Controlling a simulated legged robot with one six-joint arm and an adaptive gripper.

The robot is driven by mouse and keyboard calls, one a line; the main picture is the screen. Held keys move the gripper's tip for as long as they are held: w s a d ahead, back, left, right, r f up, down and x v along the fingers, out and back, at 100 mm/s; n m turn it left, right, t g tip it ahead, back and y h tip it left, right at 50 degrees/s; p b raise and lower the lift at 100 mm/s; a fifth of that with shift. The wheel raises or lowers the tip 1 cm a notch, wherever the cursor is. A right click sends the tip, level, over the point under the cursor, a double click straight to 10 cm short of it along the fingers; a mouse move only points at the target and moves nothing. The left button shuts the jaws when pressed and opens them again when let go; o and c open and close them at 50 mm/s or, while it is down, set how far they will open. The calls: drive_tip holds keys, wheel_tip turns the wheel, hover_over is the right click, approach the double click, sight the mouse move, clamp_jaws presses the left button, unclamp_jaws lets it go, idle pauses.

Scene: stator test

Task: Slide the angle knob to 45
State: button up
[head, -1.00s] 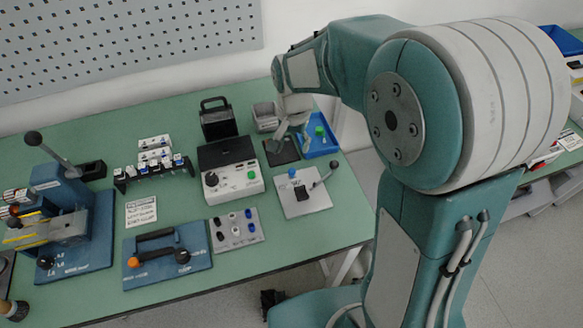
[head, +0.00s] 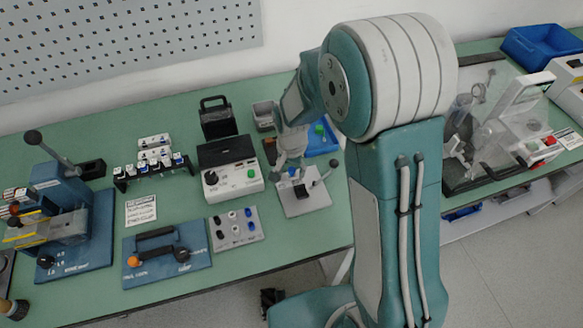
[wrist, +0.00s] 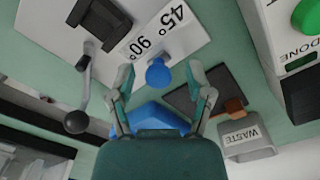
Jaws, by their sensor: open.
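The blue knob (wrist: 158,73) stands on a pale plate (wrist: 50,30) in the wrist view, beside the printed labels "45°" and "90°" (wrist: 155,35). It looks nearer to the 45° label. My gripper (wrist: 161,78) is open, with one finger on each side of the knob; I cannot tell whether they touch it. A black block (wrist: 100,22) and a lever with a dark ball end (wrist: 76,121) are on the same plate. In the head view my gripper (head: 290,165) is over the back of this plate (head: 308,204), and mostly hides the knob.
The tester with the green DONE button (wrist: 308,14) stands close by. A dark mat (wrist: 183,104), a blue tray (wrist: 150,118) and a grey WASTE bin (wrist: 248,151) lie near the gripper. The lever (head: 322,180) rises right of it in the head view.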

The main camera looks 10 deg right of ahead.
clamp_jaws()
drive_tip(key=a, duration=0.2)
drive_tip(key=shift+s+a, duration=0.25)
drive_tip(key=shift+a, duration=0.05)
drive_tip(key=shift+c, duration=0.6)
unclamp_jaws()
drive_tip(key=shift+o, duration=0.6)
drive_tip(key=shift+a, duration=0.25)
